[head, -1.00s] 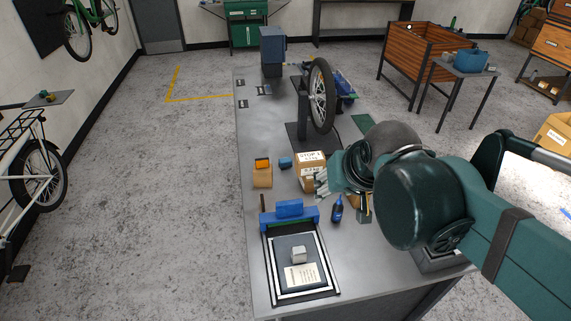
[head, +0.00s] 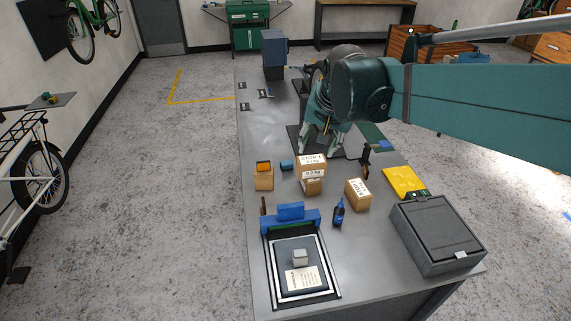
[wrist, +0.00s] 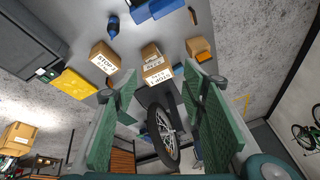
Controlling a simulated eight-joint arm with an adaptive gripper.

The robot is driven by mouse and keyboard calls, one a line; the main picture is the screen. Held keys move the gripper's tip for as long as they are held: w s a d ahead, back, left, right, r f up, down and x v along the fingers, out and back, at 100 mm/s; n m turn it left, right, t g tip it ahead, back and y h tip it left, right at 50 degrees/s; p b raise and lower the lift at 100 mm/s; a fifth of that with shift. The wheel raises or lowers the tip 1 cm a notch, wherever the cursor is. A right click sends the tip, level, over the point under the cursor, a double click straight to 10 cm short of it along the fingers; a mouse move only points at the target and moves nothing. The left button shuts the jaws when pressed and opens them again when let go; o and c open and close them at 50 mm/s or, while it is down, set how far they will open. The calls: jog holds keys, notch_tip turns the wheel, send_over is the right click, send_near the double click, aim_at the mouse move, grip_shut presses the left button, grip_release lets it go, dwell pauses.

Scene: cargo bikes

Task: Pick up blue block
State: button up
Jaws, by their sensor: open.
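A small blue block (head: 287,165) lies on the grey workbench (head: 262,135), between a cardboard box with an orange block on top and the stacked cardboard boxes.
Stacked boxes (head: 311,168) stand just right of the block; a box with an orange block (head: 263,166) stands left. Nearer are another box (head: 357,194), a blue bottle (head: 338,211), a blue frame (head: 290,211) and a grey case (head: 437,235).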

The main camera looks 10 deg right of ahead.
jog(key=w+f+m+g, duration=0.1)
jog(key=w+f+m, duration=0.25)
jog(key=w, duration=1.05)
jog(key=m+g, duration=0.4)
jog(key=m, duration=0.3)
send_over(287, 162)
notch_tip(287, 162, down, 28)
jog(key=shift+s+r+b, duration=0.1)
jog(key=shift+r+b, duration=0.05)
jog(key=shift+b, duration=0.15)
jog(key=shift+f+m, duration=0.25)
jog(key=shift+f, duration=0.1)
jog(key=shift+f, duration=1.3)
jog(key=shift+a+f, duration=0.1)
jog(key=shift+f, duration=2.5)
